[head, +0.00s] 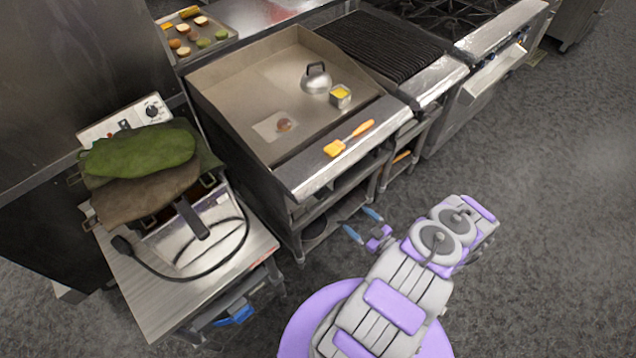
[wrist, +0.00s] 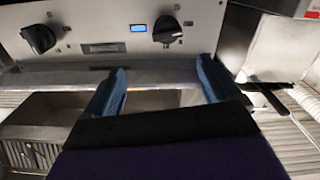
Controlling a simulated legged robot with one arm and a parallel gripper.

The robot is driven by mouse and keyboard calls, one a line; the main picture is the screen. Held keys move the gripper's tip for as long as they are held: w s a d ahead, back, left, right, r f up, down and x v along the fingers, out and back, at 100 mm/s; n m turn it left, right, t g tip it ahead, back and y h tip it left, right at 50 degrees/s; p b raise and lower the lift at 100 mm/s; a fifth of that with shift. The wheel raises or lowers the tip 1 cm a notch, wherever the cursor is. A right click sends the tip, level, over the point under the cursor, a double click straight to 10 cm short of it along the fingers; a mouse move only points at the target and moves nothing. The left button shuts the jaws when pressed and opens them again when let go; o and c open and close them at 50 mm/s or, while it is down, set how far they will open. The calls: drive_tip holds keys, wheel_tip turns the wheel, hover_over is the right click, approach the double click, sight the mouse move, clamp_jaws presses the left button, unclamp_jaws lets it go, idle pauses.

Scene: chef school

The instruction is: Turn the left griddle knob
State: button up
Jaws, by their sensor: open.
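The griddle (head: 236,88) is a steel flat-top in the head view; its front knobs are hidden there. The wrist view shows a steel front panel (wrist: 100,22) with two black knobs and a small lit blue display between them. The left knob (wrist: 38,39) is at the upper left; the right knob (wrist: 166,30) is at the top, right of the display. My gripper (wrist: 162,82) is open and empty below the panel, closer in line with the right knob. In the head view my gripper (head: 367,227) is in front of the griddle, apart from it.
A fryer (head: 192,232) with green and brown pieces stands on a steel table (head: 150,305) at left. The floor (head: 545,200) at right is clear.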

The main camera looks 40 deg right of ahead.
sight(325, 195)
drive_tip(key=w+a+b, duration=0.1)
drive_tip(key=w, duration=0.4)
drive_tip(key=w+a+b, duration=0.1)
drive_tip(key=w, duration=0.5)
drive_tip(key=w+a+b, duration=0.1)
drive_tip(key=w, duration=0.4)
drive_tip(key=shift+w+a+r, duration=0.3)
drive_tip(key=shift+w+a, duration=0.1)
drive_tip(key=shift+w+d+f, duration=0.1)
drive_tip(key=shift+d+f, duration=0.1)
drive_tip(key=shift+d, duration=0.65)
drive_tip(key=shift+c, duration=0.8)
drive_tip(key=shift+a+r, duration=0.15)
drive_tip(key=shift+a, duration=0.4)
drive_tip(key=c, duration=0.7)
drive_tip(key=shift+d, duration=0.15)
drive_tip(key=shift+c, duration=0.5)
